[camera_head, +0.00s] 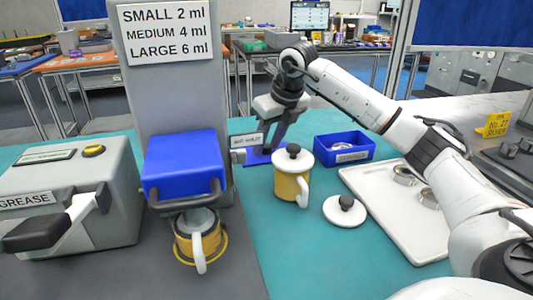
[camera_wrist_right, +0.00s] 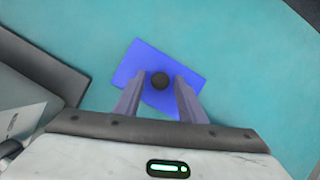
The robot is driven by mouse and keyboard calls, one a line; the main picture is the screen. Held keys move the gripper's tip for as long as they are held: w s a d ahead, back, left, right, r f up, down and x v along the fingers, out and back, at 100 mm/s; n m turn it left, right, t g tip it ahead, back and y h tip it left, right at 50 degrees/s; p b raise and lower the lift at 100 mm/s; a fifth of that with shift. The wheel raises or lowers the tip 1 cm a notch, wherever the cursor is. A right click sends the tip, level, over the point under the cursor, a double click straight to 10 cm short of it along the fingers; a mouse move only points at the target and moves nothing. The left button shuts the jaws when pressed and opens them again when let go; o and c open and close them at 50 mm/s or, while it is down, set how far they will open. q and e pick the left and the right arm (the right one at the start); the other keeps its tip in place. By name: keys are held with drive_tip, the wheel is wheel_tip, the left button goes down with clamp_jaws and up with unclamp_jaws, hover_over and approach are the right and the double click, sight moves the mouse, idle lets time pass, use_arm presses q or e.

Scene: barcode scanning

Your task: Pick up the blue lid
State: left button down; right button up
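The blue lid (camera_wrist_right: 141,61) is a flat blue plate with a black round knob (camera_wrist_right: 160,80), lying on the teal mat in the right wrist view. In the head view the blue lid (camera_head: 257,158) shows behind the white-lidded mug, partly hidden by my fingers. My right gripper (camera_wrist_right: 160,77) is open, with its fingers on either side of the knob and a visible gap to it. In the head view my right gripper (camera_head: 271,149) points down over the lid. My left gripper is not in view.
A yellow mug with a white lid (camera_head: 293,158) stands in front of the blue lid. An open blue box (camera_head: 344,136) is to the right, a loose white lid (camera_head: 344,221) and a white tray (camera_head: 405,243) nearer. A grey dispenser column (camera_head: 175,95) stands close on the left.

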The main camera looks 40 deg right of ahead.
clamp_jaws()
drive_tip(key=shift+r, duration=0.1)
